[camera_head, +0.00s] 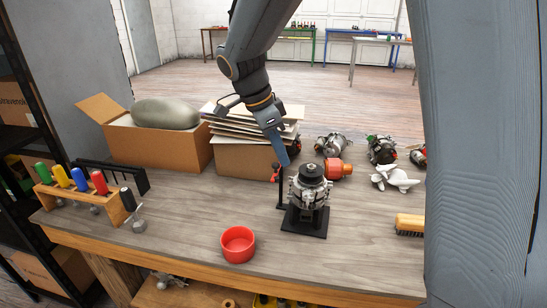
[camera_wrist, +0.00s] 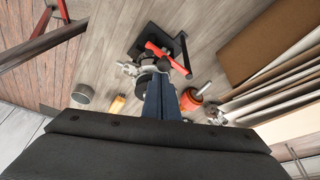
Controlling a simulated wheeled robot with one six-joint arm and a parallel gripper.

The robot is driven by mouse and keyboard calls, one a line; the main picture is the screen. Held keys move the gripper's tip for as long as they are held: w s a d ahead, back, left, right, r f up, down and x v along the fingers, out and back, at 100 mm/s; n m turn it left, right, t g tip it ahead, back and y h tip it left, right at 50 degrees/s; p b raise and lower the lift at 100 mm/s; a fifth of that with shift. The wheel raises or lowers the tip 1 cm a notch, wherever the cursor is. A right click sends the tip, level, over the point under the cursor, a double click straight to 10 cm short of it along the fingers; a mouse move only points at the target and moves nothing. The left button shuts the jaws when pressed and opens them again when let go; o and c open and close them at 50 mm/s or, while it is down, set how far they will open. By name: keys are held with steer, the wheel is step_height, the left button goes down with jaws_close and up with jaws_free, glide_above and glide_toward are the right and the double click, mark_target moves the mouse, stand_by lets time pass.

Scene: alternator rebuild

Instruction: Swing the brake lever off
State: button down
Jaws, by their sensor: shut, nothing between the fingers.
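The alternator (camera_head: 310,190) stands upright on a black stand (camera_head: 304,222) on the workbench, with a black pulley on top. Beside it, on its left, is a black post with the red brake lever (camera_head: 275,173) at its top. In the wrist view the red lever (camera_wrist: 166,58) runs diagonally beside the black frame (camera_wrist: 142,38). My gripper (camera_head: 285,161) is shut and empty, pointing down just above and right of the red lever in the head view. In the wrist view its fingers (camera_wrist: 157,82) partly hide the alternator; whether they touch the lever I cannot tell.
A red bowl (camera_head: 238,244) sits at the bench front. An orange-red cylinder (camera_head: 339,169) stands close behind the alternator. A brush (camera_head: 409,224) lies at right. A screwdriver rack (camera_head: 75,194) and cardboard boxes (camera_head: 155,143) stand left and behind.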

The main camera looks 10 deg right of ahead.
steer(key=shift+a, duration=0.15)
stand_by(0.4)
steer(key=d, duration=0.2)
steer(key=d+r+p, duration=0.1)
steer(key=d, duration=0.1)
steer(key=shift+d, duration=0.1)
steer(key=b+v, duration=0.2)
steer(key=v, duration=0.8)
steer(key=shift+w+f, duration=0.15)
